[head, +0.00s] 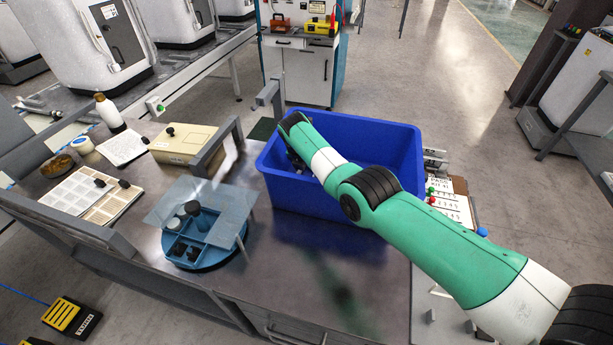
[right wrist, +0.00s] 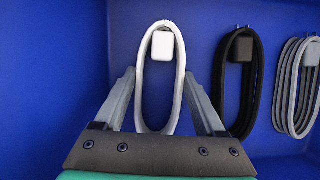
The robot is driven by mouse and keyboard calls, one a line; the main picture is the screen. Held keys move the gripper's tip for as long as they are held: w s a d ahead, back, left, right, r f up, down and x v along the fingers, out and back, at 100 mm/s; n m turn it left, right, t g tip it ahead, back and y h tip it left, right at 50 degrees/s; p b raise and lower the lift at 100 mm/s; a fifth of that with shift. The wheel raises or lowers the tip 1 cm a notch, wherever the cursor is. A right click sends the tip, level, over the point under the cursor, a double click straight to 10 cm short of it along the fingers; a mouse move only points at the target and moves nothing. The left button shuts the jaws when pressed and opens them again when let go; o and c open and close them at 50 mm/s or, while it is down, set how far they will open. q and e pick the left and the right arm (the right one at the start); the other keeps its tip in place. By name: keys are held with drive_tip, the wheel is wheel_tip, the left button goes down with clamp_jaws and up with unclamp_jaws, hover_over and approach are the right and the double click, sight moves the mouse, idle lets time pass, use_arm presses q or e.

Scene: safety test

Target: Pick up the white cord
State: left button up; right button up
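A white cord (right wrist: 162,45) hangs as a long loop with a white block at its top, against the blue wall in the right wrist view. My right gripper (right wrist: 159,76) is open, with one finger to each side of the loop's lower part. The fingers look apart from the cord, though depth is hard to tell. In the head view my right arm reaches into the blue bin (head: 393,140), and its gripper is mostly hidden there. The cord cannot be made out in the head view. My left gripper is not in view.
In the right wrist view a black cord (right wrist: 238,85) hangs just right of the white one, and a grey cord (right wrist: 297,85) farther right. On the table (head: 345,250), a round blue organizer (head: 205,250) stands left of the bin. The table front is clear.

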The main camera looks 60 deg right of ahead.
drive_tip(key=c, duration=0.9)
